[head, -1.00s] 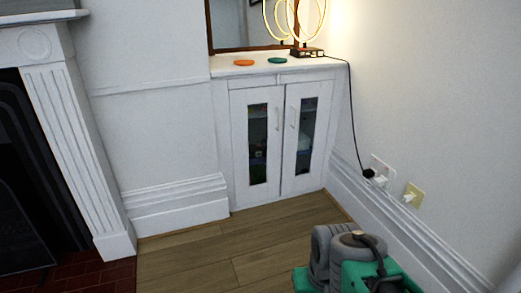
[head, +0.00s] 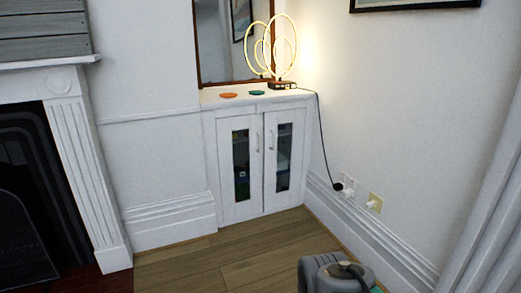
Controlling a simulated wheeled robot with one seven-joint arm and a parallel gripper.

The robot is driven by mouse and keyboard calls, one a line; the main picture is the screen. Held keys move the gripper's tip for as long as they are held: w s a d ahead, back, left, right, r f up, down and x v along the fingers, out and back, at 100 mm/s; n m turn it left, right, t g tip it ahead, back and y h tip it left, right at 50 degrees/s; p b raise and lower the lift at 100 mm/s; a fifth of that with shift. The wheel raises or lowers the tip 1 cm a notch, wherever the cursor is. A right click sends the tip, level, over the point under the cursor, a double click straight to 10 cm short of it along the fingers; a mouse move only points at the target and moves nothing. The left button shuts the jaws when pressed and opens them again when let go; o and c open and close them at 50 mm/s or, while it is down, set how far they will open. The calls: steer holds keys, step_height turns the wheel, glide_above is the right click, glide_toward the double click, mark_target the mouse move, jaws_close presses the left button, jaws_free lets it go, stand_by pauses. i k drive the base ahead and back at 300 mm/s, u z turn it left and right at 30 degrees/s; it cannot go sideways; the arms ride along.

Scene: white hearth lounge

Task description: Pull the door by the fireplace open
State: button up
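A white built-in cabinet (head: 208,125) stands in the corner, right of the fireplace (head: 80,150). It has two doors with narrow dark glass panes. The left door (head: 227,175), nearer the fireplace, looks closed. Its slim handle (head: 258,142) is on its right edge. The right door (head: 298,150) also looks closed, with its handle (head: 271,140) on its left edge. Several items show dimly behind the glass. Part of my arm, grey and green, shows at the bottom right, well short of the cabinet. My gripper is not in view.
A lit ring lamp (head: 283,85), an orange disc (head: 229,95) and a teal disc (head: 257,92) are on the cabinet top, before a mirror (head: 222,50). A cord runs to wall sockets (head: 348,184) at right. The wooden floor (head: 215,258) before the cabinet is clear.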

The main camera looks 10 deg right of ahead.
mark_target(232, 211)
steer(key=u, duration=0.6)
steer(key=i, duration=2.4)
steer(key=z, duration=0.15)
